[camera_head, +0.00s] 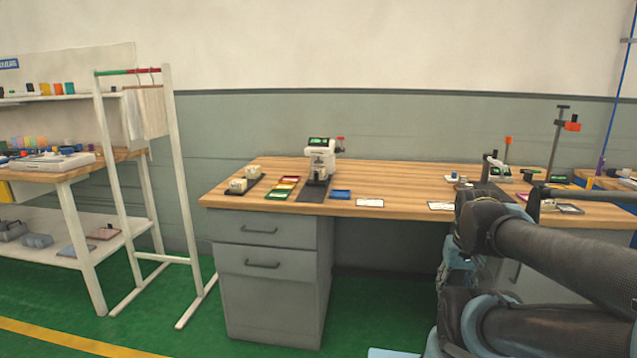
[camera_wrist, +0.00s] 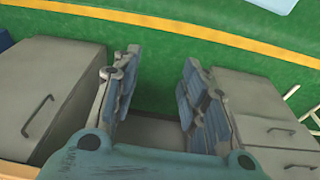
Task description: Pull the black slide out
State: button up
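A dark flat strip (camera_head: 313,191), which looks like the black slide, lies on the wooden table. It runs from under a small white machine (camera_head: 321,150) with a green display toward the table's front edge. My gripper (camera_wrist: 153,92) is open in the wrist view, its two blue-grey fingers apart with nothing between them. In the head view my arm comes in from the right, and its end hangs low in front of the table, well to the right of the slide. The slide is not in the wrist view.
The table (camera_head: 385,180) has a grey drawer cabinet (camera_head: 268,275) below. A dark tray (camera_head: 236,195) with white blocks, coloured trays (camera_head: 279,193) and a blue tray (camera_head: 340,194) flank the slide. A white rack (camera_head: 171,180) stands left. Green floor is open in front.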

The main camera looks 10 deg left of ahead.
aim_at(316, 182)
jog(key=z, duration=1.55)
jog(key=k, duration=0.6)
jog(key=u, duration=1.7)
jog(key=i, duration=1)
jog(key=u, duration=0.05)
